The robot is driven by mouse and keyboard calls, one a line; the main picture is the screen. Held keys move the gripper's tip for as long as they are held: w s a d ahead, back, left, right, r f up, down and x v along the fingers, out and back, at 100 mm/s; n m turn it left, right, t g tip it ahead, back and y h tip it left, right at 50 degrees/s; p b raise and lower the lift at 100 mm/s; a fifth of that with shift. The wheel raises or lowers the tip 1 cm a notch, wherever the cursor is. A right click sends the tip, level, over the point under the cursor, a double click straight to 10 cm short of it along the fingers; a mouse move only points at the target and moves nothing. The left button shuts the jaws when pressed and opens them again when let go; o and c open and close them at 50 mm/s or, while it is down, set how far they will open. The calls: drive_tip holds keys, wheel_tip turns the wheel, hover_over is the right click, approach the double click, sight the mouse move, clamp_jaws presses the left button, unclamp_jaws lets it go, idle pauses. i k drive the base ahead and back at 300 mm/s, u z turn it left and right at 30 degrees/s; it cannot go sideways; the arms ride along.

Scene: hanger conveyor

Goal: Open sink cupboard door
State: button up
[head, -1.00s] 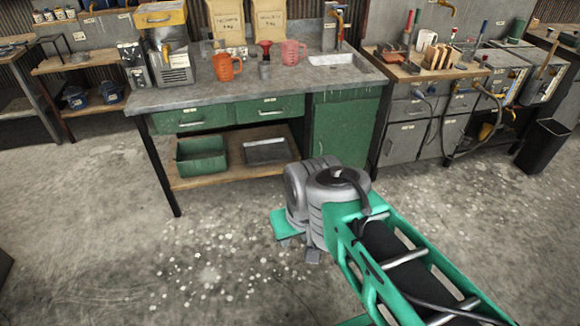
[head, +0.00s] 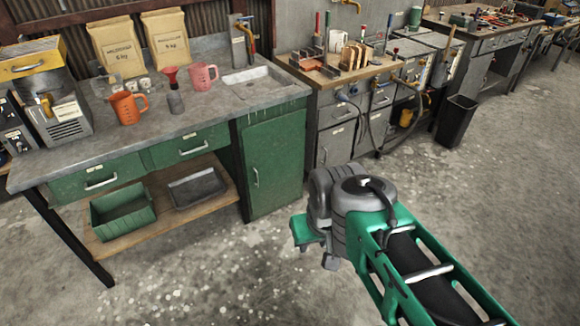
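The green sink cupboard door (head: 278,160) is under the right end of the grey workbench, below the sink basin (head: 256,84). The door looks shut, flush with its frame. Its light vertical handle (head: 256,177) is on the door's left side. My gripper (head: 318,252) is low in front of the cupboard and to the right of the door, apart from the handle. The arm's wrist hides part of the gripper, so its finger opening is unclear. I see nothing held in it.
Left of the cupboard are two green drawers (head: 190,146) and a wooden shelf (head: 180,217) with a green bin (head: 122,212) and a dark tray (head: 198,187). Grey cabinets (head: 336,147) and a black waste bin (head: 456,121) stand right. The floor in front is clear.

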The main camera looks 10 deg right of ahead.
sight(274, 150)
drive_tip(key=z, duration=0.2)
drive_tip(key=i, duration=0.9)
drive_tip(key=u, duration=0.85)
drive_tip(key=i, duration=0.55)
drive_tip(key=u, duration=0.55)
